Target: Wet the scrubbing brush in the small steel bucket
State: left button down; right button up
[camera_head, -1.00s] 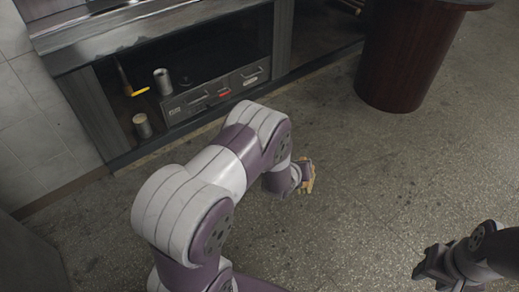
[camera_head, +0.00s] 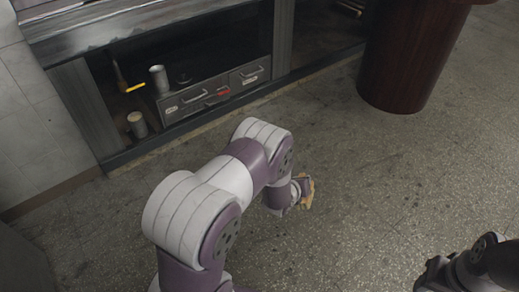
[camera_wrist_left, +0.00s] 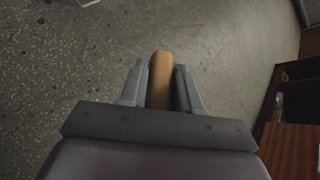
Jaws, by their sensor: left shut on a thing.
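My left gripper (camera_wrist_left: 161,68) is shut on a tan, rounded wooden handle (camera_wrist_left: 160,82), which looks like that of the scrubbing brush. The handle stands between the two fingers in the left wrist view; its bristles do not show. In the head view a bit of tan (camera_head: 308,192) shows at the end of my left arm, above the floor and mostly hidden by the wrist. My right gripper (camera_head: 430,274) is dark, at the lower right, and its jaws are unclear. No thing in view is clearly the small steel bucket.
A dark cabinet (camera_head: 190,125) at upper left has an open shelf with a steel cylinder (camera_head: 159,80), a smaller canister (camera_head: 138,125), a yellow-tipped tool (camera_head: 134,88) and a drawer box (camera_head: 216,92). A round dark-red pedestal (camera_head: 410,60) stands at upper right. The speckled floor (camera_head: 370,190) between is clear.

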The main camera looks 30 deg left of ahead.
pick_arm(q)
notch_tip(320, 180, down, 19)
jog(key=b, duration=1.4)
jog(key=shift+r, duration=0.15)
jog(key=shift+r, duration=0.1)
dwell(1.4)
